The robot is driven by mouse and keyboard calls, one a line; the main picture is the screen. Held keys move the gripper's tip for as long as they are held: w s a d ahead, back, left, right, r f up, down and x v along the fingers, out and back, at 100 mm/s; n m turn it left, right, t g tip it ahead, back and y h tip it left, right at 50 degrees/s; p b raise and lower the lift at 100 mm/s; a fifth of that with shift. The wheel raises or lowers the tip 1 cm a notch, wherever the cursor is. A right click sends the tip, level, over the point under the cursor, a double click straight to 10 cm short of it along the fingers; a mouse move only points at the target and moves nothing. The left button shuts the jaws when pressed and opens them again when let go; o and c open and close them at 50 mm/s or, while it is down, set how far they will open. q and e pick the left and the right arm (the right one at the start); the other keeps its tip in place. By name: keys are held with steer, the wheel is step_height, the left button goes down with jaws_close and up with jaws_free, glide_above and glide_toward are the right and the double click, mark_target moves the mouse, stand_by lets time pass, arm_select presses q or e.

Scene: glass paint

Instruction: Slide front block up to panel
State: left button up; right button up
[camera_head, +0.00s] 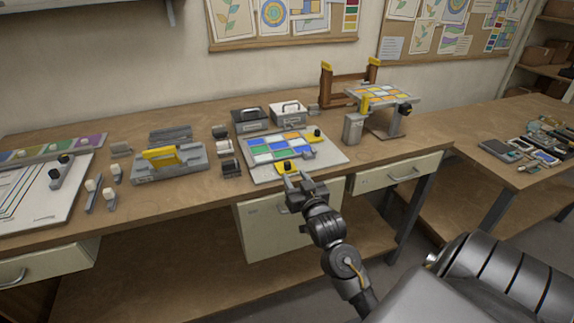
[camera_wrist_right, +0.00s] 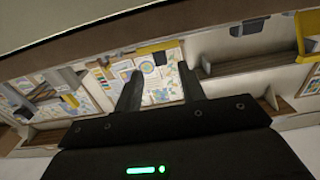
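A panel of blue, green, white and orange glass tiles (camera_head: 274,149) lies on a light grey board (camera_head: 330,158) on the workbench. The front block, yellow with a dark knob (camera_head: 286,168), sits at the board's front edge, close to the panel; whether it touches the panel cannot be told. A second yellow block with a dark knob (camera_head: 315,134) sits at the panel's back right. My right gripper (camera_head: 292,178) is just in front of the front block, its fingers partly overlapping in view. In the right wrist view its two fingers (camera_wrist_right: 158,88) stand apart with nothing clearly between them.
Two handled boxes (camera_head: 288,113) stand behind. A stand with a tilted coloured panel (camera_head: 383,94) is on the right. Bare bench lies along the front edge.

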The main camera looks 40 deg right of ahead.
mark_target(289, 167)
steer(key=x, duration=0.7)
steer(key=shift+w+p, duration=0.2)
steer(key=shift+p, duration=0.15)
steer(key=shift+c, duration=0.4)
jaws_close()
steer(key=shift+d, duration=0.1)
